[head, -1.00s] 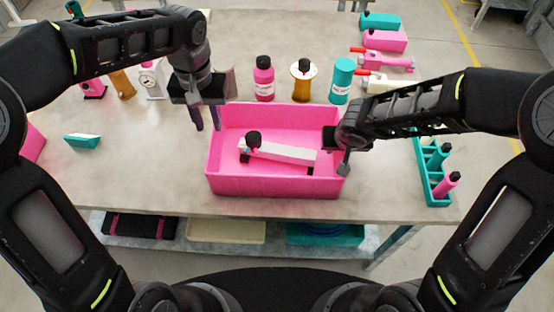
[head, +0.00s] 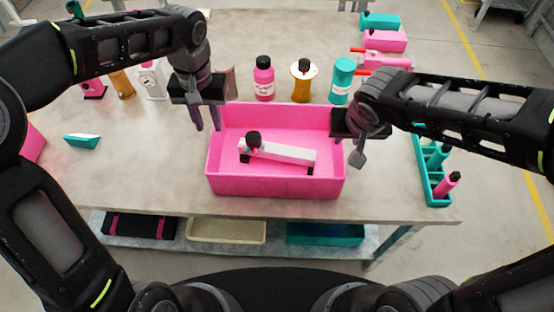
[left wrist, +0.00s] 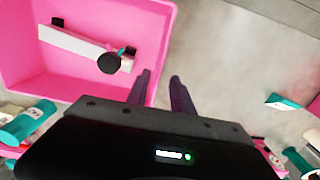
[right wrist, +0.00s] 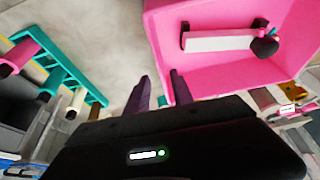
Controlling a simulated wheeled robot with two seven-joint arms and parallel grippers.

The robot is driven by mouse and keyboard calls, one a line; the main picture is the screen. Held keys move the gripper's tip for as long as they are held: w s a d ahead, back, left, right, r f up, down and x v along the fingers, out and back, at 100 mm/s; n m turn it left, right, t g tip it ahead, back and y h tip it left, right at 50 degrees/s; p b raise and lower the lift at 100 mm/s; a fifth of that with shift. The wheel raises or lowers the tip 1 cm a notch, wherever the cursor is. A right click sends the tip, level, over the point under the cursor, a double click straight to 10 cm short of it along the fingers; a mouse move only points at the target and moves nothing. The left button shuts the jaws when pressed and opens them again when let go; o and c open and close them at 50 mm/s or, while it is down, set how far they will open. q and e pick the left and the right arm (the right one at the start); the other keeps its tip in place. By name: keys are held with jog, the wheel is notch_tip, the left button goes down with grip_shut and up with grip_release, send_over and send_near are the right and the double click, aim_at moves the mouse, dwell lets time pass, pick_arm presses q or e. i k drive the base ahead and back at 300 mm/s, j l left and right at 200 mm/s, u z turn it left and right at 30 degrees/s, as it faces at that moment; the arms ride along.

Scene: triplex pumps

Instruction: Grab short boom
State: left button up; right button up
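The short boom (head: 280,152) is a white bar with a black knob at its left end and dark feet. It lies inside the pink bin (head: 274,185) on the table. It also shows in the left wrist view (left wrist: 80,42) and the right wrist view (right wrist: 222,42). My left gripper (head: 207,118) is open and empty above the bin's left wall; its spread fingers show in the left wrist view (left wrist: 160,90). My right gripper (head: 348,150) is at the bin's right wall, open and empty, with fingers apart in the right wrist view (right wrist: 162,92). Neither touches the boom.
Pink (head: 264,78), amber (head: 303,80) and teal (head: 342,82) bottles stand behind the bin. A teal rack (head: 436,185) with cylinders is at the right. A teal wedge (head: 82,140) lies at the left. The table between wedge and bin is clear.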

aim_at(268, 150)
jog(key=k, duration=1)
